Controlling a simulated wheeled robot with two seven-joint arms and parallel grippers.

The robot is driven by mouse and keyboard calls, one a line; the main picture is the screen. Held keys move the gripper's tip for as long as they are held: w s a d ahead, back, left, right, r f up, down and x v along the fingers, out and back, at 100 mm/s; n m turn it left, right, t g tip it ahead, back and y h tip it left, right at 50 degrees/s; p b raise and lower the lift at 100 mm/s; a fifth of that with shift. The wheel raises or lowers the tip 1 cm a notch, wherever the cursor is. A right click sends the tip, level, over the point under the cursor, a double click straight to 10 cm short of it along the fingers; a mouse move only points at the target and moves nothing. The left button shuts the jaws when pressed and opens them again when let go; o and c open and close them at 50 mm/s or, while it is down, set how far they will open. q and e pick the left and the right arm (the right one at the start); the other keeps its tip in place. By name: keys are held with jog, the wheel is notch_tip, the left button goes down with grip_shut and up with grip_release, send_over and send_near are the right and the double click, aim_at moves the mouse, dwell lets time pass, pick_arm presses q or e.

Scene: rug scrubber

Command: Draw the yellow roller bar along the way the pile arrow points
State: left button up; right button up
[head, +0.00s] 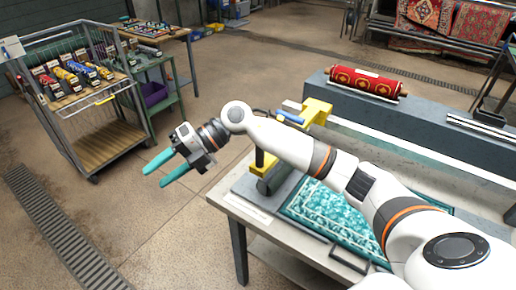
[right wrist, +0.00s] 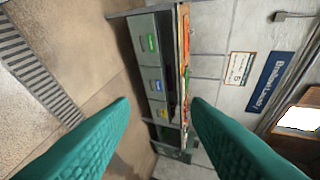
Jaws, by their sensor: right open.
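My right gripper (head: 156,177) is open and empty over the floor, left of the work table (head: 285,250). Its two teal fingers stand wide apart in the right wrist view (right wrist: 160,102). A yellow bar-like part (head: 317,111), which looks like the roller bar, stands at the table's far side; my right arm crosses in front and hides much of it. A teal patterned rug (head: 312,208) lies on the table, partly covered by the same arm. I cannot make out a pile arrow. My left gripper is not in view.
A wire-sided trolley (head: 118,146) with colourful items stands at the left, near a green side table (head: 163,75). A grey bench (head: 440,115) holds a rolled red rug (head: 366,82). A floor grate (head: 55,235) runs at the lower left. Floor around the gripper is clear.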

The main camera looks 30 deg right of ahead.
jog(key=d+h, duration=0.7)
jog(key=d, duration=0.4)
notch_tip(320, 180, up, 6)
jog(key=m+g+h, duration=0.1)
jog(key=m+h, duration=0.1)
jog(key=h, duration=0.4)
send_over(260, 151)
jog(key=shift+w+d, duration=0.25)
jog(key=shift+w, duration=0.2)
jog(key=shift+d+f+h, duration=0.15)
jog(key=shift+h, duration=0.15)
notch_tip(260, 151, down, 12)
jog(key=shift+r+p, duration=0.2)
jog(key=shift+p, duration=0.65)
grip_shut()
